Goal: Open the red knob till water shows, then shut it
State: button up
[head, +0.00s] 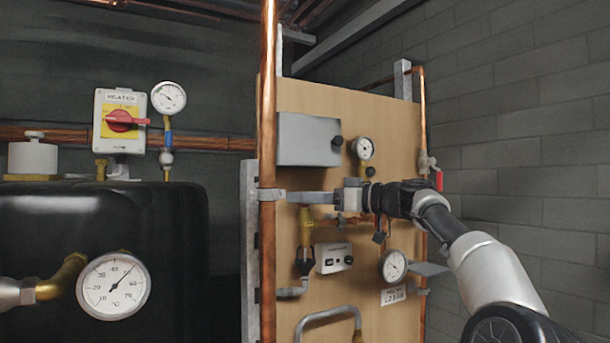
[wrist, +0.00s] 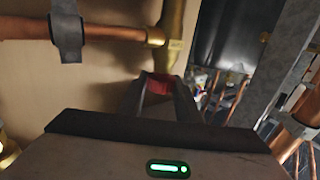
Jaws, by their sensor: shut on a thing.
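The red knob (wrist: 159,87) shows as a small red patch between my fingers in the wrist view, at the end of a brass fitting (wrist: 172,38). My gripper (wrist: 160,92) is shut on it, and the fingers hide most of the knob. In the head view my gripper (head: 315,198) reaches left along the front of the wooden board (head: 400,118), just above a brass fitting (head: 306,228). The knob itself cannot be made out there. I see no water in either view.
A vertical copper pipe (head: 268,110) stands at the board's left edge. Gauges (head: 394,265) and a grey box (head: 308,139) are mounted around my arm. A red-handled valve (head: 437,180) is at the right. A heater switch (head: 120,120) and black tank (head: 170,230) are at the left.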

jog(key=shift+r+n+g+y+p, duration=0.25)
jog(key=shift+n+g+p, duration=0.4)
jog(key=shift+p, duration=1.15)
jog(key=shift+r+n+g+y+p, duration=0.25)
jog(key=shift+g+p, duration=0.6)
jog(key=shift+p, duration=0.95)
jog(key=g+p, duration=0.1)
jog(key=p, duration=0.1)
jog(key=n+p, duration=0.1)
jog(key=p, duration=0.1)
jog(key=shift+f+g, duration=0.3)
jog(key=shift+g, duration=0.1)
jog(key=shift+f+n, duration=0.2)
jog(key=shift+n, duration=0.1)
jog(key=o, duration=1.1)
jog(key=shift+s, duration=0.1)
jog(key=shift+c, duration=0.2)
jog(key=shift+f, duration=0.1)
